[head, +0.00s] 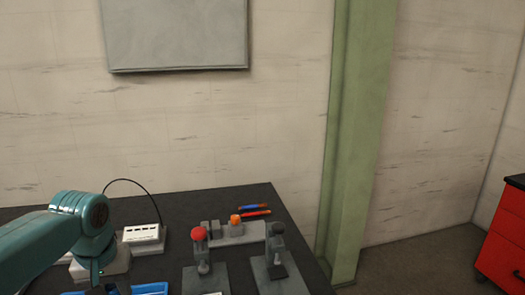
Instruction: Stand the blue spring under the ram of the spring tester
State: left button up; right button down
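I cannot make out a blue spring in the head view. Two small grey bench devices stand on the dark table. One has a red knob (199,233) on its upright, the other a dark knob (278,228). I cannot tell for sure which is the spring tester. My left arm comes in from the left over the table, and no gripper fingers can be made out on it. My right arm and gripper are not in view.
A white box (143,240) with a black cable stands left of the devices. A blue tray (150,289) is cut by the bottom edge. An orange part (235,219) sits on a grey block behind. Blue and red sticks (254,212) lie near the table's back edge.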

pick_arm(q)
jog(key=s+d+f+m, duration=0.1)
jog(key=d+f, duration=0.4)
jog(key=f, duration=0.3)
jog(key=s+d+f+m, duration=0.1)
jog(key=d+f+m, duration=0.1)
jog(key=d+f, duration=0.3)
notch_tip(320, 180, down, 4)
jog(key=shift+s+r, duration=0.1)
jog(key=shift+s, duration=0.2)
